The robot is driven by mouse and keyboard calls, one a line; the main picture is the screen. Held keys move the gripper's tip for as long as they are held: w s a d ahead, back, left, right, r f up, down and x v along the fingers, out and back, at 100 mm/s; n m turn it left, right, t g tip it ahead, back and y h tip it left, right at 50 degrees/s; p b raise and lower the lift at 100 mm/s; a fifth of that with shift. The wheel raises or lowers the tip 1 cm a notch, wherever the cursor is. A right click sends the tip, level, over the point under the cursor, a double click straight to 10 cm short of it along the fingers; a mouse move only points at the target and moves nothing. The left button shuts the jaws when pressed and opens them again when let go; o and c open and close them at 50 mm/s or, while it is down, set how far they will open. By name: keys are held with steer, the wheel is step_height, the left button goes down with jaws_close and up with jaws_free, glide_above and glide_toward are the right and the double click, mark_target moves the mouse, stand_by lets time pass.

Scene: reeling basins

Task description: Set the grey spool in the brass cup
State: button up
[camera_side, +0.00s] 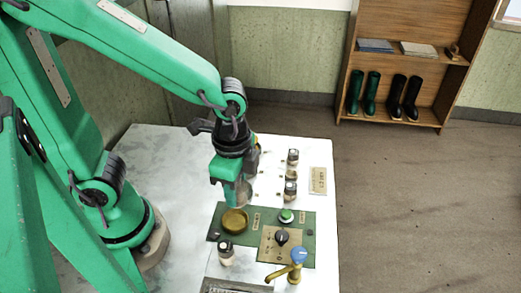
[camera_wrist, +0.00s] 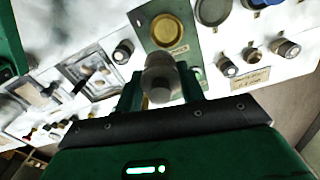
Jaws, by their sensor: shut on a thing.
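My gripper (camera_side: 232,200) is shut on the grey spool (camera_wrist: 158,72), which sits between the two fingers in the wrist view. In the side view the spool is mostly hidden by the fingers. The brass cup (camera_side: 234,220) is a shallow round dish at the left end of a green panel (camera_side: 270,220). It also shows in the wrist view (camera_wrist: 168,30), beyond the spool. In the side view my gripper is just behind and above the cup. The exact height gap cannot be told.
The panel bears a green button (camera_side: 287,215) and a black knob (camera_side: 281,237). Another spool (camera_side: 226,250) stands nearby; capped spools (camera_side: 291,188) stand behind. The white table's left side (camera_side: 180,190) is largely clear.

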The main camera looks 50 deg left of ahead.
steer(key=shift+a+f, duration=0.1)
steer(key=shift+w+a+f+m, duration=0.1)
steer(key=shift+a+f+m, duration=0.3)
steer(key=shift+f+m, duration=0.4)
steer(key=shift+a+f+m, duration=0.35)
steer(key=shift+f+m, duration=0.1)
steer(key=shift+m, duration=0.7)
steer(key=shift+w+a+f+m, duration=0.1)
steer(key=shift+a+f+m, duration=0.3)
steer(key=shift+f+m, duration=0.4)
steer(key=shift+r, duration=0.15)
steer(key=shift+f, duration=1.95)
steer(key=shift+f, duration=0.65)
steer(key=o, duration=1.5)
steer(key=shift+r, duration=0.1)
